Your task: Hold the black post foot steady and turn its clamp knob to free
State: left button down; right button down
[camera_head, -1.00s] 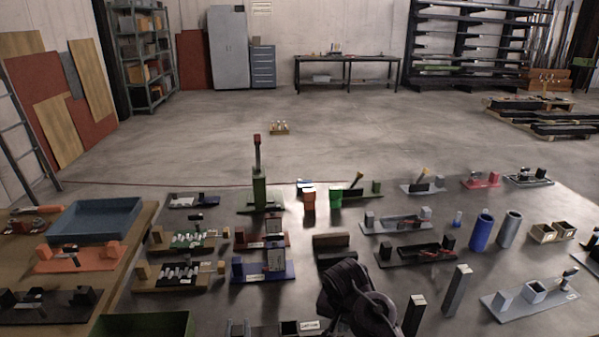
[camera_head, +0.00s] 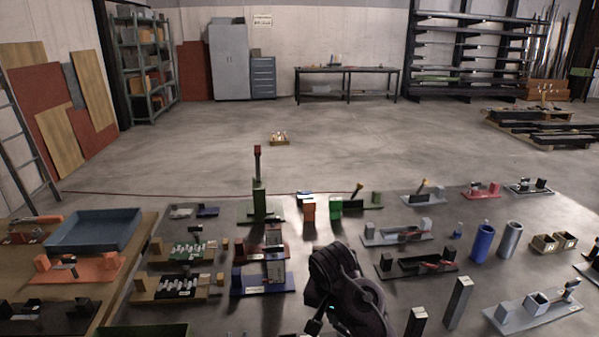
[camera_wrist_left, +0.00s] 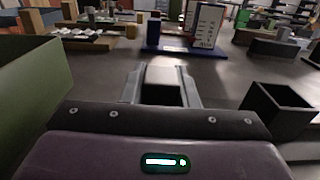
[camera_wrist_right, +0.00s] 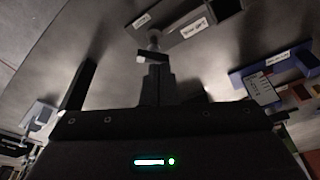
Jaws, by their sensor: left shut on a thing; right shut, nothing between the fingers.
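My left gripper (camera_wrist_left: 163,90) has its two grey fingers closed on a dark block with a pale top (camera_wrist_left: 162,76). This looks like the black post foot, low over the grey surface; its clamp knob is not clear in the left wrist view. My right gripper (camera_wrist_right: 156,65) is shut and empty. Its tips are close to a small rounded grey knob-like part (camera_wrist_right: 153,40); I cannot tell whether they touch. A dark piece with a white label (camera_wrist_right: 188,32) lies just beyond. In the head view, my right wrist hides this spot, and my left gripper is out of frame.
A green bin (camera_wrist_left: 30,85) stands left of my left gripper and a black open box (camera_wrist_left: 280,108) right of it. A blue fixture (camera_wrist_left: 185,48) is ahead. Dark upright posts (camera_head: 458,303) stand right of my right arm. A blue tray (camera_head: 95,247) sits at far left.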

aim_at(344, 336)
jog(key=shift+a+f, duration=0.15)
jog(key=shift+f, duration=1.6)
jog(key=shift+a+f, duration=0.15)
jog(key=shift+f, duration=1.55)
jog(key=shift+w+d, duration=0.45)
jog(key=shift+w, duration=0.05)
jog(key=shift+s+d, duration=0.2)
jog(key=shift+d, duration=0.05)
jog(key=shift+s+d, duration=0.25)
jog(key=shift+d, duration=0.4)
jog(key=shift+d, duration=0.25)
jog(key=shift+s, duration=0.15)
